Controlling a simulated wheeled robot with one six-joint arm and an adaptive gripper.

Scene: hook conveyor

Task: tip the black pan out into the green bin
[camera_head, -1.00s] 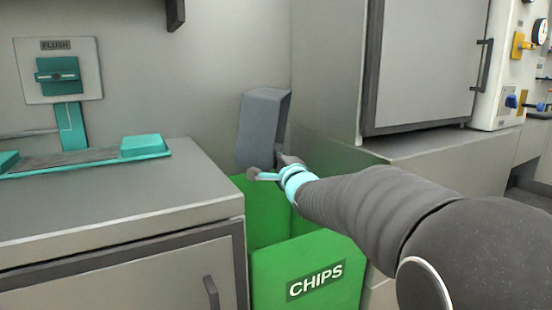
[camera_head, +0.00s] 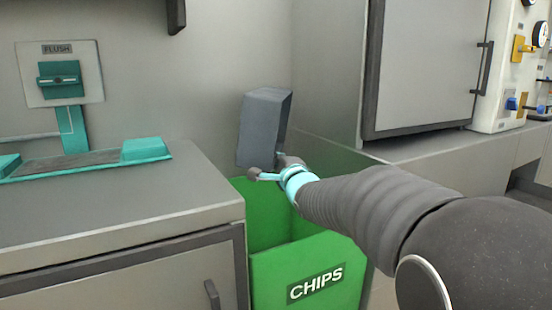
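The black pan (camera_head: 262,128), dark grey in this light, is held up on its side above the back part of the green bin (camera_head: 268,218). Its flat face is toward me, and its inside is mostly hidden. The bin stands open between the counter and the cabinet, with a CHIPS label on its front. My gripper (camera_head: 274,172) is at the pan's lower edge and appears shut on it, though the contact is small and partly hidden. My arm covers the bin's right side, and the bin's floor is out of sight.
A grey counter (camera_head: 110,205) with a teal tray fixture (camera_head: 146,149) and a FLUSH panel (camera_head: 88,82) stands at left. A grey cabinet (camera_head: 425,60) stands on a ledge at right. The back wall is close behind the pan.

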